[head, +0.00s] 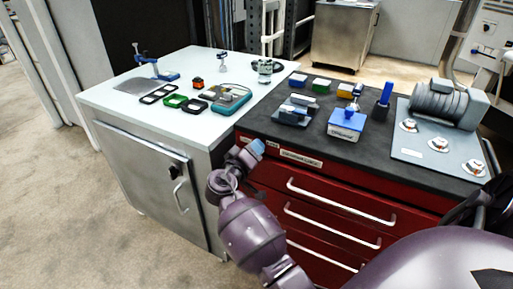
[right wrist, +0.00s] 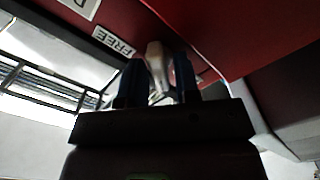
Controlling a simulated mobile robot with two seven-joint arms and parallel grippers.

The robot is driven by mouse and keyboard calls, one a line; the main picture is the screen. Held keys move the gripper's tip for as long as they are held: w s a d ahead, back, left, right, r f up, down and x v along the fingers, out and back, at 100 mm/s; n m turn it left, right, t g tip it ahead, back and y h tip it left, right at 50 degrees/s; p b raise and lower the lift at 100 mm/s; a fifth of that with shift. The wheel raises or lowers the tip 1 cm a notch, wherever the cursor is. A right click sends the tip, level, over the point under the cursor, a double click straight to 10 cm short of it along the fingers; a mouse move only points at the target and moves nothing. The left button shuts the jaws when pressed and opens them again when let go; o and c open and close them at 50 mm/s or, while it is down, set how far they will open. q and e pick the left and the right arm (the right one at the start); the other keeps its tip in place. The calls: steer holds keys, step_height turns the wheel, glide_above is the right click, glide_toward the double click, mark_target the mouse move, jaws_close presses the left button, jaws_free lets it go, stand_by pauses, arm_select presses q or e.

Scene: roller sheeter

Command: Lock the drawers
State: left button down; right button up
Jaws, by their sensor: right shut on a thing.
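The red drawer cabinet (head: 340,177) has several drawers with silver bar handles, and all the drawers I can see look closed. My right gripper (head: 255,150) is at the upper left corner of its front. In the right wrist view, the dark blue fingers of the right gripper (right wrist: 157,84) are shut on a pale lock key or knob (right wrist: 154,58) at the red front. A white label reading "FREE" (right wrist: 114,42) is beside it, and another label (right wrist: 82,5), partly cut off, ends in "D". My left gripper is not in view.
A dark worktop (head: 375,150) over the drawers carries blue fixtures, small colored blocks and a roller machine (head: 446,103). A white bench (head: 195,125) with small tools and a grey door stands at left. Open floor (head: 70,210) lies at lower left.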

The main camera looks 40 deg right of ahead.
steer(key=n, duration=0.1)
steer(key=n+p, duration=0.1)
steer(key=n, duration=0.1)
steer(key=shift+r+n, duration=0.2)
steer(key=shift+n, duration=0.1)
steer(key=shift+f+n+p, duration=0.1)
steer(key=shift+n+p, duration=0.65)
steer(key=shift+n, duration=0.35)
steer(key=shift+w+f+n+p, duration=0.1)
steer(key=shift+n+p, duration=0.25)
steer(key=shift+n, duration=0.45)
steer(key=shift+f, duration=0.1)
steer(key=o, duration=0.6)
steer(key=v, duration=1)
steer(key=shift+s+a, duration=0.2)
steer(key=shift+a, duration=0.1)
